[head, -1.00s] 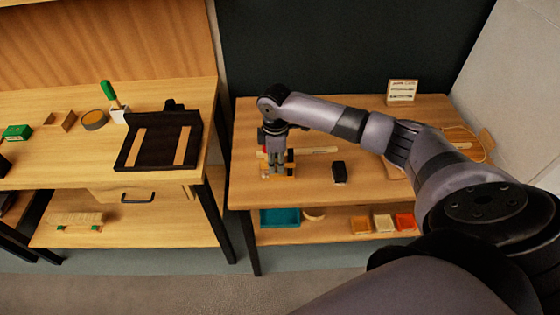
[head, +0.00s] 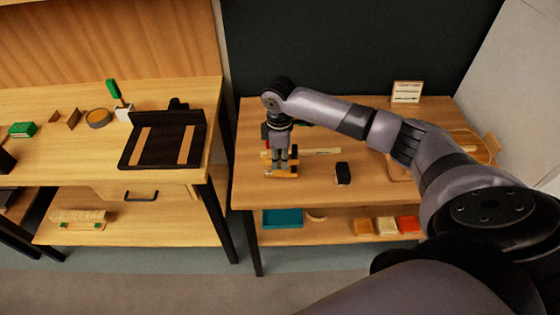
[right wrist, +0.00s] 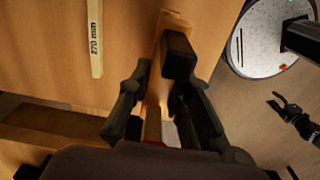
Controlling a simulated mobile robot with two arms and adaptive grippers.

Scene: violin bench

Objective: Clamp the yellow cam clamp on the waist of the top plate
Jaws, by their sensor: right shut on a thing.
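My right gripper (head: 281,163) is over the right-hand bench. In the right wrist view its fingers (right wrist: 157,110) are shut on a wooden bar clamp (right wrist: 171,22) with a black block. In the head view the yellow-orange clamp (head: 284,175) shows at the fingertips, partly hidden by them; I cannot tell whether it is clear of the bench. A black gripper, which looks like my left one (right wrist: 283,104), shows small at the right edge of the right wrist view, apart and empty. I cannot make out a violin top plate in these views.
The right bench (head: 420,180) also holds a stick marked 270 mm (right wrist: 95,38), a dark block (head: 343,173) and a small sign (head: 407,92). A gap separates it from the left bench, which carries a black cradle (head: 140,164) with two wooden strips.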

